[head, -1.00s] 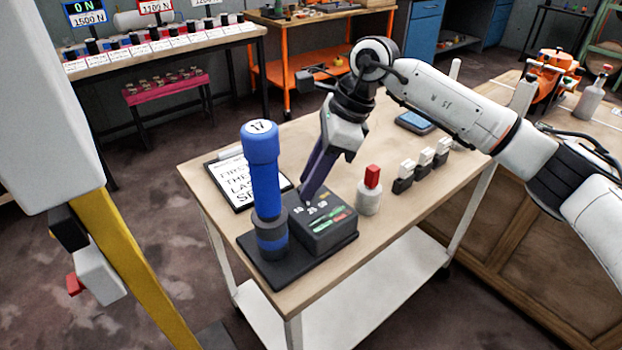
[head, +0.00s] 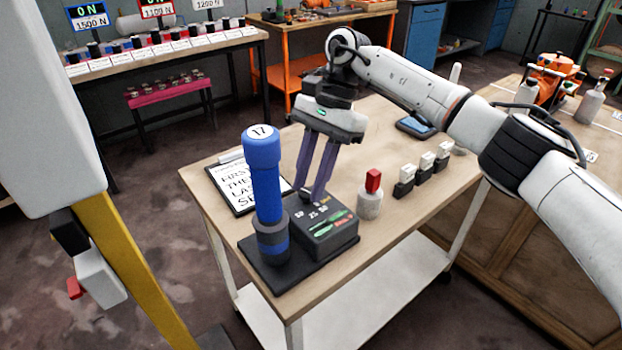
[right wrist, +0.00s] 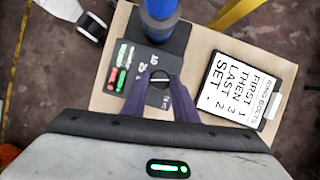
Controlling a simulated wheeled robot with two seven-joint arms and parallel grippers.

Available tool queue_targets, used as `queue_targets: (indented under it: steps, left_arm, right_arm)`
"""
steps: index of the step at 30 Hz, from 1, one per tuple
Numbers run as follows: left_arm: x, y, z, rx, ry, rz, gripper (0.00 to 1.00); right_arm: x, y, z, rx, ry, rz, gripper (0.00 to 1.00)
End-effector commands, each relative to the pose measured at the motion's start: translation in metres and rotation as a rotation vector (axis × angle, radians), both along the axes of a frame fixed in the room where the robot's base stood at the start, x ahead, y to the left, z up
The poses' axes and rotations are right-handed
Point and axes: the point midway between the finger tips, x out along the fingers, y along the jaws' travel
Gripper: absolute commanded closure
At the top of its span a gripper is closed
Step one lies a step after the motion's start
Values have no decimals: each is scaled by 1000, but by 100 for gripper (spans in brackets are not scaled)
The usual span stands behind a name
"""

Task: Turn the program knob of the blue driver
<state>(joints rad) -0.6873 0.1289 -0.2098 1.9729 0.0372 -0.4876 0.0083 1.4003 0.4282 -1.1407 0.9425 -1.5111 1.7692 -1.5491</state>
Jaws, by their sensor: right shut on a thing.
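The blue driver (head: 265,185) stands upright on a dark base plate (head: 312,262), with a round "17" label on its top. Beside it on the plate is a dark control box (head: 325,232) with white numbers and green and red display strips. My right gripper (head: 312,192) points down at the box top, its purple fingers shut on the dark round program knob (right wrist: 159,97). In the right wrist view the knob sits between the fingertips with a light mark on it. The fingers partly hide the knob and the numbers around it. My left gripper is not in view.
A clipboard (head: 232,188) with printed lines lies behind the driver. A pale cylinder with a red top (head: 371,195) stands right of the box, with several black-and-white blocks (head: 425,165) beyond. The table's (head: 215,205) front edge is close to the base plate.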

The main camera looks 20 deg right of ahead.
Motion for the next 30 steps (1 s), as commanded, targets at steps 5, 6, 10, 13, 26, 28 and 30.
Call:
queue_targets:
  steps: [5,6,10,13,26,28,30]
  left_arm:
    - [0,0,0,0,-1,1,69]
    - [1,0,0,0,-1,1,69]
    - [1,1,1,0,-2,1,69]
    - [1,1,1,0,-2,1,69]
    - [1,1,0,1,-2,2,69]
    - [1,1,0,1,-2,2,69]
    - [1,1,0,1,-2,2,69]
  right_arm:
    - [1,0,1,-1,-3,45,96]
    - [1,0,1,0,-3,51,96]
    - [1,0,1,0,-3,62,96]
    - [1,0,1,0,-4,63,96]
    - [1,0,1,-1,-3,62,55]
    - [1,0,1,-1,-3,62,55]
    - [1,0,0,0,-2,61,55]
